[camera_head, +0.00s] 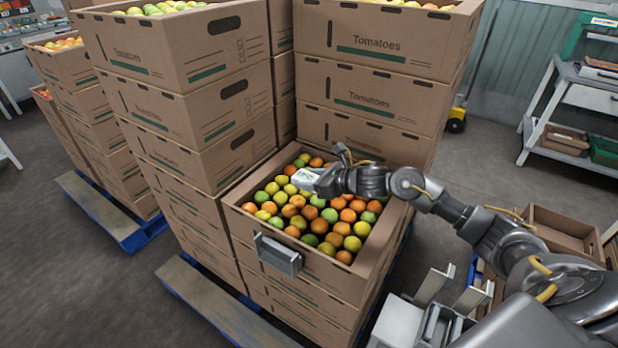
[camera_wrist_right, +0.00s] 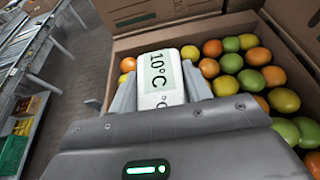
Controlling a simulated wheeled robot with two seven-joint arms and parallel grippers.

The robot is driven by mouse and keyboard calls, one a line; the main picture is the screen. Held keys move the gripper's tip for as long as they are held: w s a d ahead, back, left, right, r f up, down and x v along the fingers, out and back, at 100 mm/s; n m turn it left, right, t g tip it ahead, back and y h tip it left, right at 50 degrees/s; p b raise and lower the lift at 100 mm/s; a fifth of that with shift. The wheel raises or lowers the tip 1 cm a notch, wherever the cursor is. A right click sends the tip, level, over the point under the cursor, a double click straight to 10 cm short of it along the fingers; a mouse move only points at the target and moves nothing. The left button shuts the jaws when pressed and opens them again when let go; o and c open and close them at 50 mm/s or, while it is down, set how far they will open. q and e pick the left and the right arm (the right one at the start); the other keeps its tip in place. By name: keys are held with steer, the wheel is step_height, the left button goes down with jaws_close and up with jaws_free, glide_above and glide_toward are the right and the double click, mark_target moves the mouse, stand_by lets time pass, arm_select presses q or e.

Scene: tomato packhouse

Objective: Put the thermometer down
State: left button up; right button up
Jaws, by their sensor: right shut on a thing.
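The thermometer (camera_head: 303,176) is a white block with a pale green display. My right gripper (camera_head: 316,182) is shut on it and holds it over the open box of tomatoes (camera_head: 315,267).
A grey metal holder (camera_head: 278,255) hangs on the front wall of the open box. Taller stacks of tomato boxes (camera_head: 205,95) stand to the left and behind (camera_head: 375,90). A shelf rack (camera_head: 575,95) stands at the right. Grey floor lies clear at the lower left.

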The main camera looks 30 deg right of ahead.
arm_select(q)
steer(key=r+p, duration=0.1)
steer(key=r, duration=0.1)
steer(key=d+r+p, duration=0.1)
steer(key=r, duration=0.1)
steer(key=shift+w+p, duration=0.25)
steer(key=shift+p, duration=0.05)
arm_select(e)
steer(key=s+a+r, duration=0.4)
steer(key=s+r, duration=0.2)
steer(key=s, duration=0.4)
steer(key=shift+s+a+r, duration=0.15)
steer(key=shift+a+r, duration=0.05)
steer(key=shift+r, duration=0.1)
